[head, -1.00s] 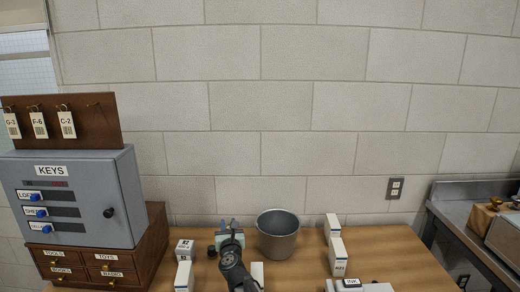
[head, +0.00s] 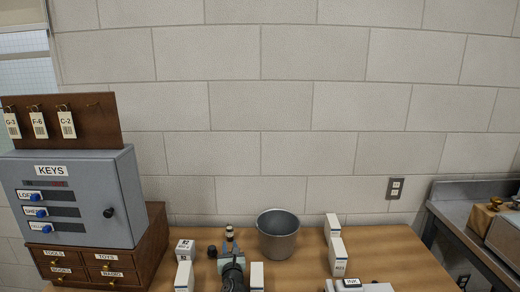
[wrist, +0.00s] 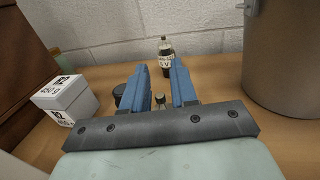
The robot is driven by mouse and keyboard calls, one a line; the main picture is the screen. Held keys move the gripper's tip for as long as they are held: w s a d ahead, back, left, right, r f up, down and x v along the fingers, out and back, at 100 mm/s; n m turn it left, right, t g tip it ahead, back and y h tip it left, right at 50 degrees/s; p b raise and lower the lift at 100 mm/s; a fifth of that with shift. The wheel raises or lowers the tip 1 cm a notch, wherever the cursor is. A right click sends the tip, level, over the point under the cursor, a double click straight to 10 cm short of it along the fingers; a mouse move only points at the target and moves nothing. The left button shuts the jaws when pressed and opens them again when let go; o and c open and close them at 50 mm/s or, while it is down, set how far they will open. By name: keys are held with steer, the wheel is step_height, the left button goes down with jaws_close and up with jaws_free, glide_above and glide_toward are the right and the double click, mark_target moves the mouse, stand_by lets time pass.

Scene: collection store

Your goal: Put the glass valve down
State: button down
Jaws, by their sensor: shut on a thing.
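My gripper (wrist: 160,84) has two blue fingers, seen from behind in the wrist view, low over the wooden table. It is shut on a small, pale, glassy thing (wrist: 160,99), which seems to be the glass valve. Only its narrow top shows between the fingers; its lower part is hidden by the gripper's front plate. I cannot tell whether it touches the table. In the head view my gripper (head: 230,248) is left of the metal bucket, and the valve cannot be made out there.
A dark labelled bottle (wrist: 166,55) stands beyond the fingers near the wall. A black round thing (wrist: 119,96) is close to the left finger. White cartons (wrist: 68,103) stand left. The metal bucket (head: 278,240) stands right; bare table (wrist: 212,83) lies between.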

steer(key=s, duration=0.2)
steer(key=s+d, duration=0.1)
steer(key=s, duration=0.4)
steer(key=shift+s+d, duration=0.15)
steer(key=shift+s, duration=0.15)
step_height(320, 180, up, 14)
steer(key=shift+w+f, duration=0.2)
steer(key=shift+w, duration=0.05)
stand_by(6.1)
